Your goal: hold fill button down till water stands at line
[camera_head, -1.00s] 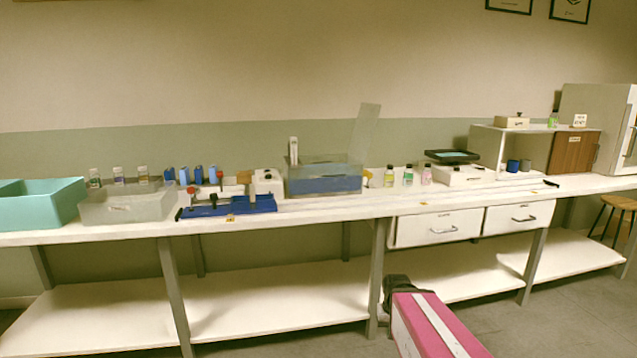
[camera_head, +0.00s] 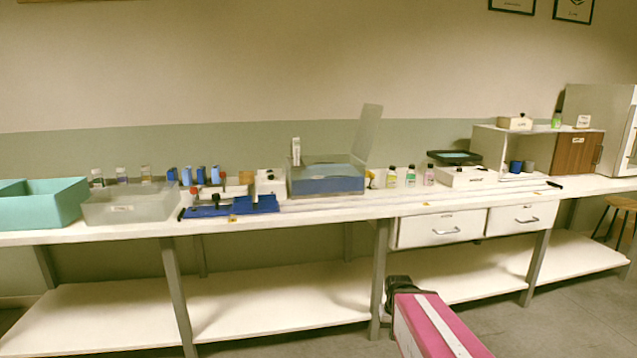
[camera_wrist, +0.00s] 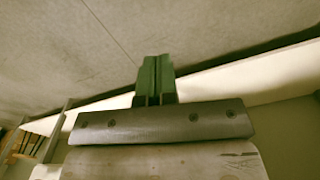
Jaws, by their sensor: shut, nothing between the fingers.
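A clear tank (camera_head: 327,174) with blue water in its lower part stands on the bench, its clear lid (camera_head: 367,132) raised at the right. A white upright piece (camera_head: 296,151) stands at its left back corner. A white box with a dark knob (camera_head: 269,183) stands just left of the tank. I cannot make out the fill button or the line at this size. My gripper (camera_wrist: 155,82) shows in the wrist view with its green fingers together and nothing between them. In the head view my arm is low in front of the bench, well away from the tank.
A blue tray (camera_head: 230,207) with small parts, a translucent bin (camera_head: 128,205) and a teal bin (camera_head: 42,205) stand left of the tank. Small bottles (camera_head: 410,176) stand to its right. Drawers (camera_head: 443,228) hang under the bench. The bench's front strip near the tank looks clear.

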